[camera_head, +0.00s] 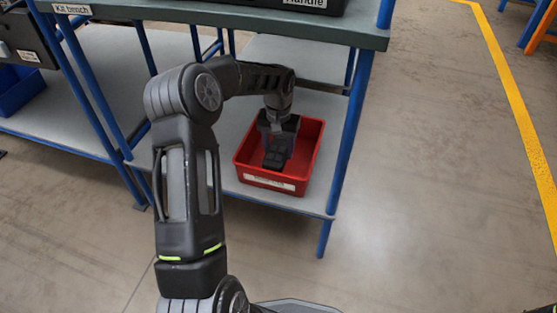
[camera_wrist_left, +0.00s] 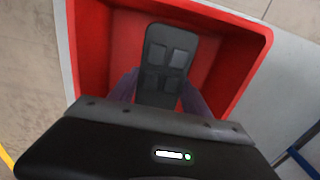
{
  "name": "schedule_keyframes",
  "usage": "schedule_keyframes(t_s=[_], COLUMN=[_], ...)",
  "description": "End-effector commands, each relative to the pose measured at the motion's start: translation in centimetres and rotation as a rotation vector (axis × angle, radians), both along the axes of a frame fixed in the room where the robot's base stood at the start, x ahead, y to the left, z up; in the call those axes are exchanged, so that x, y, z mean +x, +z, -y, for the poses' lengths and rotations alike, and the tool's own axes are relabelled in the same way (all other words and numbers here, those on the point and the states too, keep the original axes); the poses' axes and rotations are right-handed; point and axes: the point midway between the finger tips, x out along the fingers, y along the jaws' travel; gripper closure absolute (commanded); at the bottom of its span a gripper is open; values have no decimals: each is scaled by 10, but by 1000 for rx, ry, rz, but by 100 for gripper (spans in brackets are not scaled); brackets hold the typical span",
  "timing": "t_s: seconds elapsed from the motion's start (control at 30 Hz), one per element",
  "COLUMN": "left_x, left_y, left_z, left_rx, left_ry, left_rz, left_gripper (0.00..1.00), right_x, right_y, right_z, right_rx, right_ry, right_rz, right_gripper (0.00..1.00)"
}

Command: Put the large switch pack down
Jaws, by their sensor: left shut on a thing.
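The large switch pack (camera_head: 275,158) is a dark, flat block with several square buttons. It also shows in the left wrist view (camera_wrist_left: 168,62), over the inside of the red bin. The red bin (camera_head: 306,170) stands on the lower shelf and has a white label on its front; its wall shows in the left wrist view (camera_wrist_left: 252,75). My left gripper (camera_head: 279,145) reaches down into the bin, shut on the switch pack. I cannot tell whether the pack touches the bin floor. My right gripper is not in view.
The lower grey shelf (camera_head: 225,165) has bare room left of the bin. The upper bench board (camera_head: 250,18) with blue posts (camera_head: 349,135) stands close over my left arm. A blue bin (camera_head: 18,88) sits at the far left. The floor at right is clear, with a yellow line (camera_head: 515,95).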

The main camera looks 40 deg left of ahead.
Motion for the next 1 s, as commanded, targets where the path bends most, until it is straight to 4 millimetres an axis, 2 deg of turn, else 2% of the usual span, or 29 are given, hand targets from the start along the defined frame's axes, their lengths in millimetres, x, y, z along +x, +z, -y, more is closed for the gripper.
schedule_keyframes(t_s=[0.3,0.77,0.8,1.0], left_x=[-1,0,0,0], left_y=[-47,-53,-52,-52], left_z=[0,0,0,0], left_rx=[-1,0,0,0], left_ry=[0,0,0,0], left_rz=[-2,0,0,-1], left_gripper=[90,90,41,25], right_x=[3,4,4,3], right_y=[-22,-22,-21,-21], right_z=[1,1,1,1], right_rx=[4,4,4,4], right_ry=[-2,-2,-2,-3], right_rz=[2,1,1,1], right_gripper=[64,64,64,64])
